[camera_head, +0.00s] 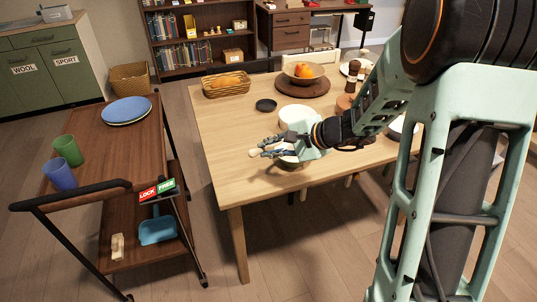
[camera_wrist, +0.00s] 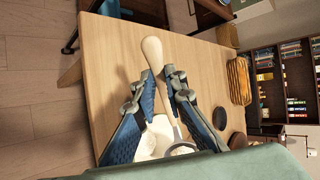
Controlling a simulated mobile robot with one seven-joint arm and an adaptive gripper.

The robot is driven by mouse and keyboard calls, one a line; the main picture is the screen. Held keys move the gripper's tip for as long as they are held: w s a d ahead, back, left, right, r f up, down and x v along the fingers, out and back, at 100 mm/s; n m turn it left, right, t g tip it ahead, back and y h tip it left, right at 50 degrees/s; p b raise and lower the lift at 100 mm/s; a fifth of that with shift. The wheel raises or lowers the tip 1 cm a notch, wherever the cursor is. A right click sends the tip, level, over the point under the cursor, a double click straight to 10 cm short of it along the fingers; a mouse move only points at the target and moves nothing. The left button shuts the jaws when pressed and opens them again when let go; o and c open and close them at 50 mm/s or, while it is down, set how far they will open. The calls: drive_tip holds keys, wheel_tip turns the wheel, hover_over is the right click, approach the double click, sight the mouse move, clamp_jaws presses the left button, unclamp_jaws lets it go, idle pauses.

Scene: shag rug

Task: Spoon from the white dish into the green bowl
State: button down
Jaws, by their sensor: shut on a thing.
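My gripper (camera_head: 268,148) is over the near left part of the table. In the wrist view my gripper (camera_wrist: 158,88) is shut on the spoon (camera_wrist: 152,55). The spoon's pale, thick handle sticks out past the fingertips; it also shows as a pale tip in the head view (camera_head: 253,153). A pale round dish (camera_wrist: 150,143) lies below the fingers, partly hidden by them; part of a bowl-like shape (camera_head: 289,164) shows under the gripper. A white round dish (camera_head: 297,114) stands just behind my gripper. I cannot make out a green bowl clearly.
A brown trolley (camera_head: 100,150) with cups and plates stands left. The table's front left is clear.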

drive_tip(key=shift+s+d+f+m+t+y+b, duration=0.15)
drive_tip(key=shift+t+y+b, duration=0.3)
drive_tip(key=shift+b, duration=1.4)
drive_tip(key=shift+a+f+m+t+y+b, duration=0.15)
drive_tip(key=shift+t+b, duration=0.55)
drive_tip(key=shift+b, duration=1.2)
drive_tip(key=shift+s+d+f+m+t+y+b, duration=0.2)
drive_tip(key=shift+t+y+b, duration=0.3)
drive_tip(key=shift+b, duration=1.35)
drive_tip(key=p, duration=0.1)
drive_tip(key=r+p, duration=0.1)
drive_tip(key=p, duration=0.1)
drive_tip(key=shift+w+a+r+g+h+p, duration=0.1)
drive_tip(key=shift+w+a+g+h+p, duration=0.05)
drive_tip(key=shift+w+g+h+p, duration=0.2)
drive_tip(key=g+p, duration=0.1)
drive_tip(key=p, duration=0.3)
drive_tip(key=g+h+p, duration=0.1)
drive_tip(key=p, duration=0.4)
drive_tip(key=r+n+g+h+p, duration=0.1)
drive_tip(key=p, duration=0.3)
drive_tip(key=shift+w+a+g, duration=0.15)
drive_tip(key=shift+g, duration=0.15)
